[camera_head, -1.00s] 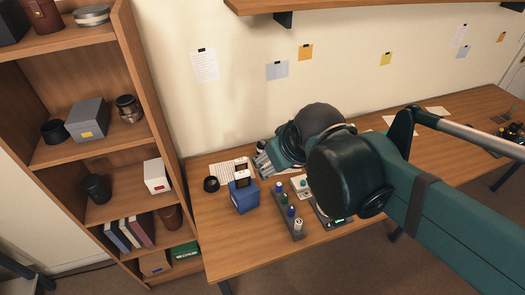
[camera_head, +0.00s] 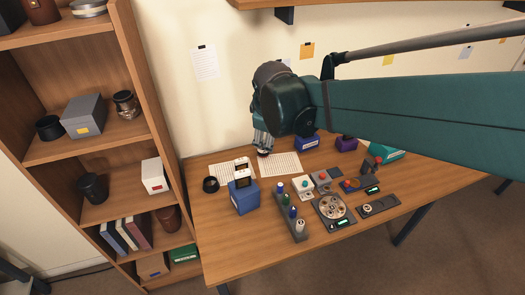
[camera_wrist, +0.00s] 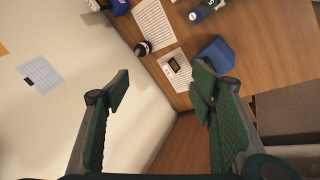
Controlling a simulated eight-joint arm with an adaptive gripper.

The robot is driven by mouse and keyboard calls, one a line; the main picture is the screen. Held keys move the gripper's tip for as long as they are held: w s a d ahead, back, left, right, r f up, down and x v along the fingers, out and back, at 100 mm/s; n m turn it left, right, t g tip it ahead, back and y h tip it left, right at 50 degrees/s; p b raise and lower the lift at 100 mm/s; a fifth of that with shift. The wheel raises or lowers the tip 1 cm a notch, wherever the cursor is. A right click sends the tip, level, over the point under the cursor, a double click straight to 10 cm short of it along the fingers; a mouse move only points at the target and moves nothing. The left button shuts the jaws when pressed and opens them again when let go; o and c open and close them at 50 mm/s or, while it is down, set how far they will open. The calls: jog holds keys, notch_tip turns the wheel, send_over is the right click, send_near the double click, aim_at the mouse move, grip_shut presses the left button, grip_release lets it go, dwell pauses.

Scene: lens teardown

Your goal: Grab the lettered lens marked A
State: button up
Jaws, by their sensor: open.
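My gripper (camera_head: 263,140) is open and empty above the back left of the desk; its jaws spread wide in the wrist view (camera_wrist: 163,76). I cannot read a letter A on anything. A small dark lens-like cylinder with a pale ring (camera_wrist: 143,48) stands between two paper sheets, beyond the open jaws in the wrist view. In the head view a dark round piece (camera_head: 263,153) shows just under the fingers, partly hidden by them. A rack (camera_head: 291,215) holds several small capped cylinders with blue, green and white tops; their marks are too small to read.
A blue box (camera_head: 243,196) with a white-and-black device on top and a black ring (camera_head: 210,184) stand left. A round tray (camera_head: 334,209), small button units and more boxes lie to the right. The wall is close behind the gripper. Desk wood at front left is clear.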

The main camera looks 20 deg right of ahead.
jog(key=w+d+f+n+g+h+b, duration=0.1)
jog(key=w+d+f+n+b, duration=0.1)
jog(key=w+f+n, duration=0.5)
jog(key=w+d+f+n+g+h+b, duration=0.1)
jog(key=w+f+n+b, duration=0.4)
jog(key=w+f, duration=1.5)
jog(key=d+f+n+h, duration=0.1)
jog(key=d+n, duration=0.1)
jog(key=shift+w+f+n, duration=0.15)
jog(key=shift+f+n, duration=0.15)
jog(key=shift+f, duration=0.05)
jog(key=shift+d, duration=0.1)
jog(key=shift+x, duration=1.25)
jog(key=shift+w+d+f, duration=0.1)
jog(key=shift+d, duration=0.05)
jog(key=shift+d+b+x, duration=0.2)
jog(key=shift+b+x, duration=0.5)
jog(key=shift+x, duration=1.75)
